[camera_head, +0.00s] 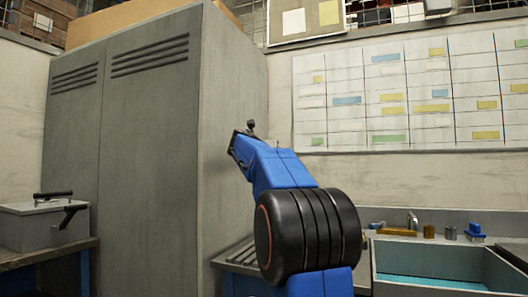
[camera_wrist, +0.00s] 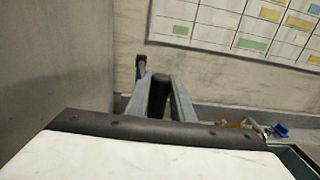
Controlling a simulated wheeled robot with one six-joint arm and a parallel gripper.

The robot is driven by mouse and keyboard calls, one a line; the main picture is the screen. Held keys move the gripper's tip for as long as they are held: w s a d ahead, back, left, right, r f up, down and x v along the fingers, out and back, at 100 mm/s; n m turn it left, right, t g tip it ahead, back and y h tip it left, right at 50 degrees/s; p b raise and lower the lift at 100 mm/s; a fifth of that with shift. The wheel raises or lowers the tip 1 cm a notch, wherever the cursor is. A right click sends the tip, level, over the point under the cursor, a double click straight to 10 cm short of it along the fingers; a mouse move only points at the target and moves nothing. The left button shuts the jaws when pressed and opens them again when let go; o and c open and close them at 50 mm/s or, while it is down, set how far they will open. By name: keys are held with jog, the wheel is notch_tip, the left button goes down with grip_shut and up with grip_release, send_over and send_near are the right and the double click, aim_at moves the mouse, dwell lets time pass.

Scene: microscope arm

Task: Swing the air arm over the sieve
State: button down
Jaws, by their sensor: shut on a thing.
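My gripper (camera_wrist: 160,98) shows in the wrist view with its two grey fingers closed on a dark upright piece (camera_wrist: 160,90). I cannot tell for sure whether this piece is part of the air arm. A thin dark and blue part (camera_wrist: 140,66) stands just beyond the left finger. In the head view, my arm reaches up beside the tall cabinet, and a small dark knob (camera_head: 251,125) shows at its far end. The rest of the air arm is hidden or cannot be made out. I cannot make out the sieve in either view.
A tall grey cabinet (camera_head: 150,160) stands close on the left. A grey lidded box (camera_head: 42,222) sits far left. A wall chart (camera_head: 410,95) hangs behind.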

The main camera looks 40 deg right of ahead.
jog(key=s+d+n+t, duration=0.1)
jog(key=s+d, duration=0.3)
jog(key=s, duration=0.2)
jog(key=shift+d+y, duration=0.3)
jog(key=shift+d, duration=0.05)
jog(key=c, duration=1.5)
grip_release()
jog(key=shift+c, duration=0.2)
jog(key=shift+a, duration=0.1)
jog(key=v, duration=1.7)
jog(key=shift+s+f, duration=0.2)
jog(key=shift+s, duration=0.05)
